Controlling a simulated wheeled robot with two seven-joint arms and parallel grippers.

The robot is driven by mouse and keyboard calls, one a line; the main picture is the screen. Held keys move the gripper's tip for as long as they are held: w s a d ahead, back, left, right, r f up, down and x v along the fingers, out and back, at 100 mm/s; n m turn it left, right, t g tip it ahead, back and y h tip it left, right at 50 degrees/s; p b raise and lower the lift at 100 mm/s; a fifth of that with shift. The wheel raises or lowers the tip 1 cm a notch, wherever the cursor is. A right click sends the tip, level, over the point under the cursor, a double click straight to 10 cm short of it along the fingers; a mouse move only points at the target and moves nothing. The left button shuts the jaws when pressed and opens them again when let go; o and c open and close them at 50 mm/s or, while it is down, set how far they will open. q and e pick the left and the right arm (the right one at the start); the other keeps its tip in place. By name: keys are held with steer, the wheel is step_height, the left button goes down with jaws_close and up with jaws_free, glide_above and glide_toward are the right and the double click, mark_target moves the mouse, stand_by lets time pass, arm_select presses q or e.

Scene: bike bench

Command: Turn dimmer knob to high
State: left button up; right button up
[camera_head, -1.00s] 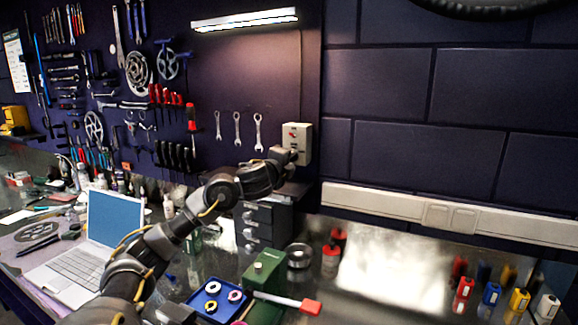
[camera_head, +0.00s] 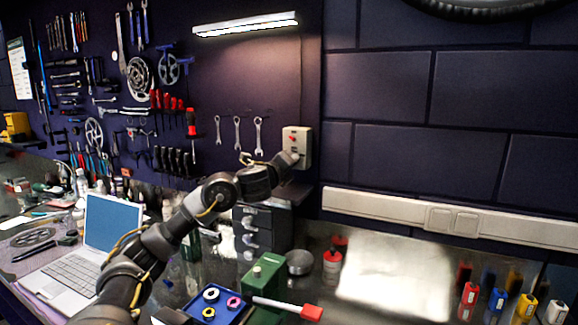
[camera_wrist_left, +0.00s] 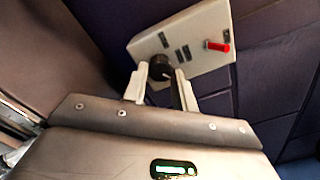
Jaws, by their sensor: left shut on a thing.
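The dimmer is a pale box (camera_head: 302,137) on the wall at the end of the pegboard, with a red switch on its face. In the left wrist view the box (camera_wrist_left: 190,40) shows tilted, with the red switch (camera_wrist_left: 217,46) at its right. The black dimmer knob (camera_wrist_left: 160,67) is between the two pale fingers of my left gripper (camera_wrist_left: 160,82), which is shut on it. In the head view my left gripper (camera_head: 287,160) reaches the lower part of the box and hides the knob. My right gripper is not in view.
A lit strip lamp (camera_head: 245,24) hangs above the box. Wrenches (camera_head: 237,133) hang to its left. Below are a grey drawer unit (camera_head: 262,228), a green box (camera_head: 264,284), a blue tray (camera_head: 222,312) and a laptop (camera_head: 112,222).

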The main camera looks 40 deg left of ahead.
arm_select(q)
steer(key=o, duration=1)
steer(key=shift+c, duration=0.2)
steer(key=shift+s, duration=0.1)
steer(key=v, duration=1)
steer(key=shift+s, duration=0.3)
steer(key=shift+d, duration=0.1)
